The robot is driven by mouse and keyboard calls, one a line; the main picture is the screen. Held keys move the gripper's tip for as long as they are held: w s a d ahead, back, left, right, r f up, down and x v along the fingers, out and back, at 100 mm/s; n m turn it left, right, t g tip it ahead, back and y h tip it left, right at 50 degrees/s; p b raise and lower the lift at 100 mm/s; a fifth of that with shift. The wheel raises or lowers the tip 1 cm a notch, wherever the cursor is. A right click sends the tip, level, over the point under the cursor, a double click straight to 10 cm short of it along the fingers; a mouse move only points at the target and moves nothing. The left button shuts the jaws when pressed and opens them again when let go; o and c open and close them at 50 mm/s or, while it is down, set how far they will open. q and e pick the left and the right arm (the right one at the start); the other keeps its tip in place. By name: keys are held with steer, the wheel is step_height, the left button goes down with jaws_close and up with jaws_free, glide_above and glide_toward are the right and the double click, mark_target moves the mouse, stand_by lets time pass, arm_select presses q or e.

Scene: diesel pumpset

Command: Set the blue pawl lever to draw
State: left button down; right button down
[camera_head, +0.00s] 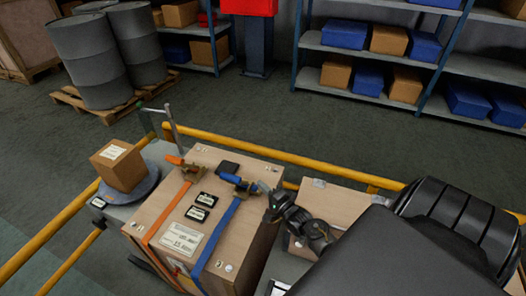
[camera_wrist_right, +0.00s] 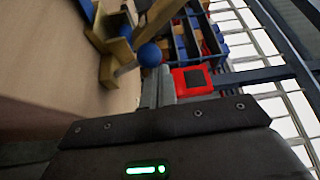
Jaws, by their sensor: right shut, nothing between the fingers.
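The blue pawl lever (camera_head: 231,179) is on a brass ratchet (camera_head: 245,190) at the top of the blue strap (camera_head: 218,245), on the wooden crate (camera_head: 165,215). My right gripper (camera_head: 269,190) is shut and empty, just right of this ratchet. In the right wrist view, the shut fingers (camera_wrist_right: 160,86) point at a blue ball knob (camera_wrist_right: 150,55) beside the brass ratchet (camera_wrist_right: 116,48). I cannot tell whether they touch the knob. My left gripper is not in view. The lettering on the small black labels (camera_head: 203,199) is too small to read.
An orange-levered ratchet (camera_head: 190,172) with an orange strap (camera_head: 167,213) sits left on the crate. A cardboard box (camera_head: 120,166) stands on a round plate at left. Yellow rails (camera_head: 240,147) run behind the crate. Shelves (camera_head: 375,55) and drums (camera_head: 92,55) are farther back.

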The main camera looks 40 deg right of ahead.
steer(key=shift+s, duration=0.1)
steer(key=s+b, duration=0.1)
steer(key=s, duration=0.6)
steer(key=shift+s+f, duration=0.15)
steer(key=shift+s, duration=0.05)
stand_by(0.3)
